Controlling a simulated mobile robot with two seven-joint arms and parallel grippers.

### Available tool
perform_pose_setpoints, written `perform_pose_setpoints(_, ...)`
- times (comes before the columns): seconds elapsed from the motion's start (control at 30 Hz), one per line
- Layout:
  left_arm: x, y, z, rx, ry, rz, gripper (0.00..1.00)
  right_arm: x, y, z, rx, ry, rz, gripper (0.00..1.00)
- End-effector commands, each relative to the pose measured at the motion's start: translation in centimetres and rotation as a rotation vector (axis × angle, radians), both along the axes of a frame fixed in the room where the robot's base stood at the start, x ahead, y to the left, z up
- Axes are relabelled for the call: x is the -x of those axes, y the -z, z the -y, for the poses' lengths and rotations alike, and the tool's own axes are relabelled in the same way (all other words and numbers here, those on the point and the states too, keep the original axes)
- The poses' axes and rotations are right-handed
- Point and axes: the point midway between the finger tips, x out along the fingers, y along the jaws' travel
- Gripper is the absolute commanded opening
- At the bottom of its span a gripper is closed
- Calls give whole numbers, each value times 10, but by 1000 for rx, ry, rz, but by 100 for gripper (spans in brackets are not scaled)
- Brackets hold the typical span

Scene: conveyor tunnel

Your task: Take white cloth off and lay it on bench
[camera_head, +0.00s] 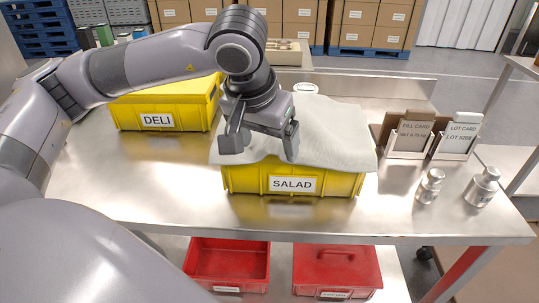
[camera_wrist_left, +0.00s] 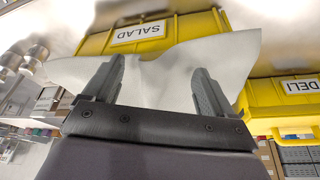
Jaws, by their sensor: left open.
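The white cloth (camera_head: 338,132) is draped over the top of the yellow bin labelled SALAD (camera_head: 292,184) on the metal bench (camera_head: 150,200). Its left corner hangs down past the bin's edge. My left gripper (camera_head: 263,150) is open above the left part of the cloth. In the left wrist view the cloth (camera_wrist_left: 165,80) spreads behind and between the two apart fingers (camera_wrist_left: 155,85), with the SALAD bin (camera_wrist_left: 185,25) beyond it. I cannot tell whether the fingers touch the cloth. My right gripper is not in view.
A yellow DELI bin (camera_head: 160,115) stands left of the SALAD bin. Card holders (camera_head: 410,138) and two metal shakers (camera_head: 430,186) stand on the right. Red bins (camera_head: 228,262) are on the lower shelf. The bench front left is clear.

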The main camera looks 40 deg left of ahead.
Motion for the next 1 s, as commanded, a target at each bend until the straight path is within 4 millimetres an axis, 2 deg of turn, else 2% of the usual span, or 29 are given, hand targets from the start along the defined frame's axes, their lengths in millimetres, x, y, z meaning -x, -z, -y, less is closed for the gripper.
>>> perform_pose_setpoints(0.3, 0, 0, 0, 0, 0, 0, 85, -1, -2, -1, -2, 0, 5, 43)
perform_pose_setpoints(0.53, -2, 8, 0, 0, 0, -1, 85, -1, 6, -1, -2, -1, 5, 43)
perform_pose_setpoints(1.0, -2, 5, 0, 0, 0, -1, 9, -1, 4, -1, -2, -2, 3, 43)
